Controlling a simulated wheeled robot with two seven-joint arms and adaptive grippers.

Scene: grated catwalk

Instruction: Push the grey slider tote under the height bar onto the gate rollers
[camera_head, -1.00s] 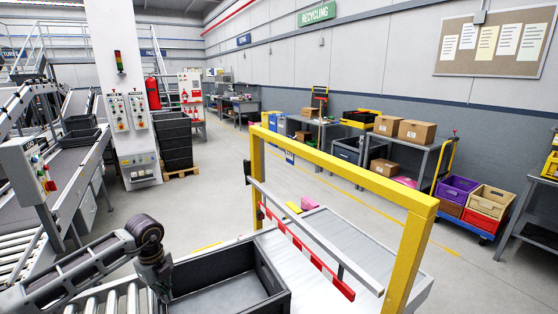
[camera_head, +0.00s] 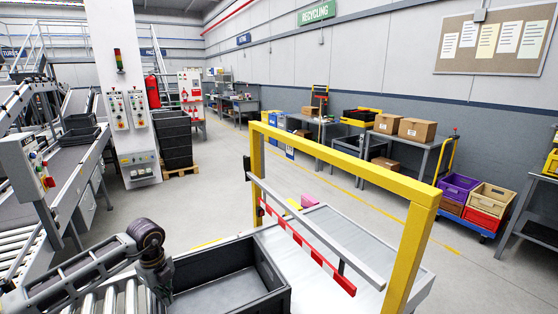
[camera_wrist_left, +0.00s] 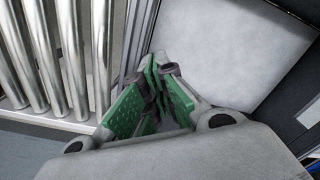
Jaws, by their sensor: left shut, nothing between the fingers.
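The grey slider tote (camera_head: 283,299) is an open dark box at the bottom middle of the head view, on the near side of the yellow gate frame. Its inside looks empty. The height bar (camera_head: 305,246), red and white, hangs across the frame beyond the tote. My left gripper (camera_head: 162,291) points down at the tote's left wall. In the wrist view its green-padded fingers (camera_wrist_left: 155,75) are shut with nothing between them, beside the tote's pale floor (camera_wrist_left: 225,50). I cannot tell whether they touch the wall. My right gripper is out of view.
Metal rollers (camera_head: 112,300) lie left of the tote and show in the wrist view (camera_wrist_left: 70,50). A yellow gate frame (camera_head: 345,163) straddles a pale flat surface (camera_head: 345,232) beyond the tote. A pink object (camera_head: 309,200) shows behind the bar. A control pillar (camera_head: 122,90) stands back left.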

